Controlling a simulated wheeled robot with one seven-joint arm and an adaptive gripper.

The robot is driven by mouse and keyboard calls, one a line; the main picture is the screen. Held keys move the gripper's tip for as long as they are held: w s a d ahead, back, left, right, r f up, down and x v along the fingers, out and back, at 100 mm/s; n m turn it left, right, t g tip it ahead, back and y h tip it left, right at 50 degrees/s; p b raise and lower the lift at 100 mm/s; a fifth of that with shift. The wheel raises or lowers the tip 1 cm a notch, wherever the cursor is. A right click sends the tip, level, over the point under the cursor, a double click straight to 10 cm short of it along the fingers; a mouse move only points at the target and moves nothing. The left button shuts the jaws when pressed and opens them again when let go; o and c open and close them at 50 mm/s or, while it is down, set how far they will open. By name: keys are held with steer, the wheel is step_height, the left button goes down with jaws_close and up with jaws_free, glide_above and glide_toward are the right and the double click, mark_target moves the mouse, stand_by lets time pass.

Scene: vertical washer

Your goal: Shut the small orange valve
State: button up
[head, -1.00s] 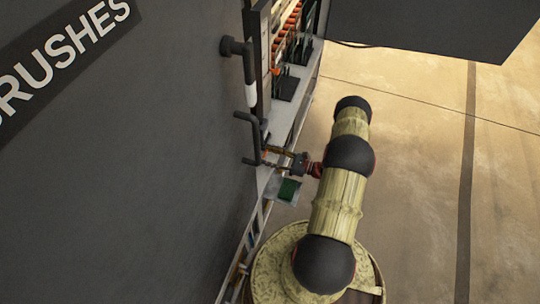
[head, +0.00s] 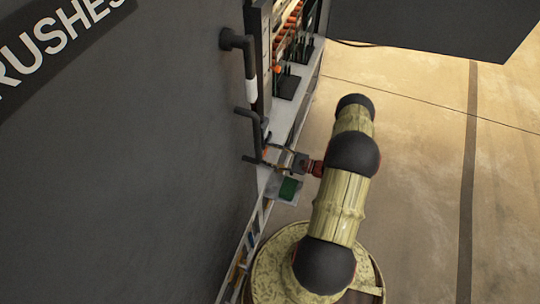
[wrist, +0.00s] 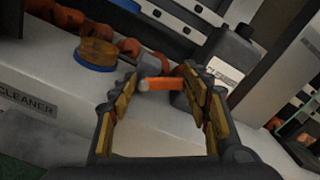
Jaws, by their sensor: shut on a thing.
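The small orange valve handle (wrist: 162,83) lies across the middle of the wrist view, a short bar between my fingertips. My gripper (wrist: 166,86) has one finger at each end of it and is shut on it. In the head view my gripper (head: 266,155) reaches left from the arm to the machine's edge, beside a dark bent pipe handle. Only a small orange spot shows at the fingertips there. The valve's body and stem are largely hidden.
A dark grey bottle (wrist: 230,58) stands behind the right finger. A large dark panel (head: 120,170) fills the head view's left; open floor (head: 420,200) lies right.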

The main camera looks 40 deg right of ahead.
steer(key=n, duration=0.2)
steer(key=r+n, duration=0.1)
steer(key=shift+w+d+r+n+b, duration=0.1)
steer(key=shift+d+n+b, duration=0.1)
steer(key=shift+n+b, duration=0.2)
steer(key=shift+a+r+n+b, duration=0.1)
steer(key=shift+a+n+b, duration=0.1)
steer(key=shift+n, duration=0.65)
steer(key=shift+a+r+n+b, duration=0.1)
steer(key=shift+a+n+b, duration=0.05)
steer(key=shift+n, duration=0.7)
steer(key=o, duration=1)
steer(key=shift+s+a, duration=0.1)
steer(key=shift+s, duration=0.1)
steer(key=shift+c, duration=0.2)
steer(key=shift+f, duration=0.1)
steer(key=shift+s+f, duration=0.1)
steer(key=shift+f, duration=0.05)
